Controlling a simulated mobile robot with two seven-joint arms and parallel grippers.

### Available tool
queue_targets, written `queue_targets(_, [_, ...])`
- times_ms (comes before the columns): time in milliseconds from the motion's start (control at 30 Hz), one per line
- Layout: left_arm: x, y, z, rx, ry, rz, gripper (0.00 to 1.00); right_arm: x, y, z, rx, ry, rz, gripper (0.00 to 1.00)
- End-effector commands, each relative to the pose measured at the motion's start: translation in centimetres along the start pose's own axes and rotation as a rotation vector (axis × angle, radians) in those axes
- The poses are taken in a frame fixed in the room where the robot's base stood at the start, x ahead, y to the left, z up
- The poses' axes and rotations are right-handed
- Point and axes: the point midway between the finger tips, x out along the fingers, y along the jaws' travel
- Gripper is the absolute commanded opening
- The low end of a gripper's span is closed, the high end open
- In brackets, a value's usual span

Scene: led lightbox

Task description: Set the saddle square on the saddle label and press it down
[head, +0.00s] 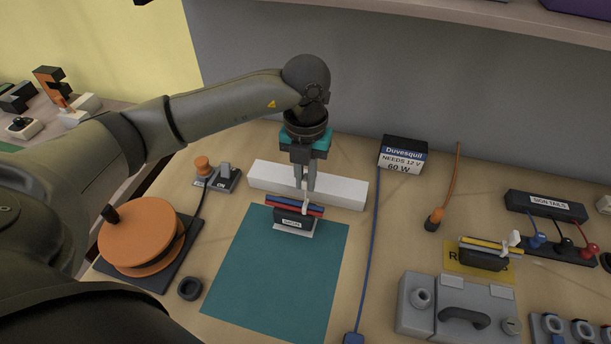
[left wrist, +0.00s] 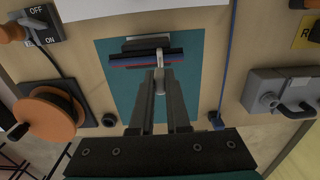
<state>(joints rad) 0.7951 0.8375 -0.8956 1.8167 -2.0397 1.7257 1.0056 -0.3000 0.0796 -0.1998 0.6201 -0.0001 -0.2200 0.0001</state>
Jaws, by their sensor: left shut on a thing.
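My left gripper (head: 305,186) points down at the back edge of the teal mat and is shut on a small white piece, which looks like the saddle (head: 306,202). In the left wrist view the saddle (left wrist: 159,82) shows between the fingertips, its far end over the strips. The saddle is at the right part of a dark block (head: 285,220) with red and blue strips along its top. I cannot tell whether it touches them. My right gripper is not in view.
A long white bar (head: 340,191) lies just behind the block. The teal mat (head: 277,270) is clear in front. An orange reel (head: 140,232) stands left. To the right are a blue cable (head: 372,250), a Duvesquil box (head: 402,155) and a grey case (head: 440,296).

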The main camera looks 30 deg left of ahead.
Motion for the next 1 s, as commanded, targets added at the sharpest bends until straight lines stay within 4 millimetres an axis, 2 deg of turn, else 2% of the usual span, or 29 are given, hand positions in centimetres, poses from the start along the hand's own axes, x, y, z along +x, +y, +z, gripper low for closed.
queue_targets(667, [1.8, 0.0, 0.0, 0.000, -0.001, 0.000, 0.00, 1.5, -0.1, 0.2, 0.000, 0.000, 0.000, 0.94])
queue_targets(700, [1.7, 0.0, 0.0, 0.000, -0.001, 0.000, 0.16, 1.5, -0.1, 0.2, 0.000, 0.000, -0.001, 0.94])
queue_targets(1000, [1.7, 0.0, 0.0, 0.000, -0.001, 0.000, 0.49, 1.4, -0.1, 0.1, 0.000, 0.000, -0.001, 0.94])
